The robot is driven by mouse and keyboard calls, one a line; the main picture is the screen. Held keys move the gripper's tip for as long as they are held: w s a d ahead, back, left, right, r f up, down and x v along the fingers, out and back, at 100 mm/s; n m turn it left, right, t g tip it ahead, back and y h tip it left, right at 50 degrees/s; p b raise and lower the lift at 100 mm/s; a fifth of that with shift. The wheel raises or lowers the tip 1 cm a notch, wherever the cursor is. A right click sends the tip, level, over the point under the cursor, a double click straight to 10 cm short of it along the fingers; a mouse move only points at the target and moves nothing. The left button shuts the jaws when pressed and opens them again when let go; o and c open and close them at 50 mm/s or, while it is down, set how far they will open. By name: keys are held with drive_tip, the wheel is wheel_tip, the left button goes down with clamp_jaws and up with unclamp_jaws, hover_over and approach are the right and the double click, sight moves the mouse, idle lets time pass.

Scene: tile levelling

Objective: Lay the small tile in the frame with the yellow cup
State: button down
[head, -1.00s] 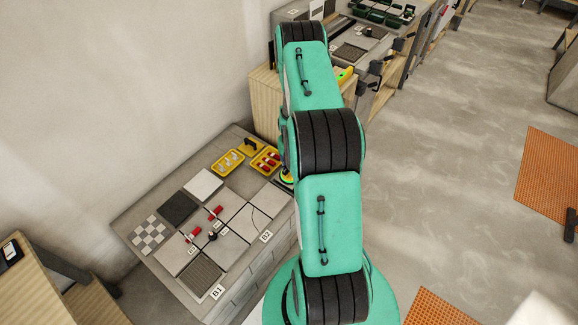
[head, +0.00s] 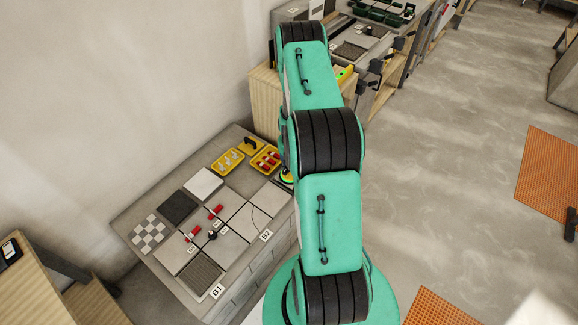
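Several tiles lie on the grey bench (head: 135,211): a white one (head: 203,183), a dark one (head: 178,207), a grey-and-white checkered one (head: 148,232) and a dark ribbed one (head: 202,273). I cannot tell which is the small tile. Larger grey tiles (head: 222,243) lie in the work area marked B1 and B2. A small round yellow-and-green thing (head: 286,178), possibly the yellow cup, shows at the bench's right edge, partly covered by my arm. My gripper is not visible; my green arm reaches away and hides what is beyond it.
A yellow tray with pale pieces (head: 217,164), a yellow tray with red pieces (head: 277,166) and a yellow tool with a dark handle (head: 248,146) stand at the back. Red clamps (head: 215,212) and a small black knob (head: 212,235) sit among the tiles.

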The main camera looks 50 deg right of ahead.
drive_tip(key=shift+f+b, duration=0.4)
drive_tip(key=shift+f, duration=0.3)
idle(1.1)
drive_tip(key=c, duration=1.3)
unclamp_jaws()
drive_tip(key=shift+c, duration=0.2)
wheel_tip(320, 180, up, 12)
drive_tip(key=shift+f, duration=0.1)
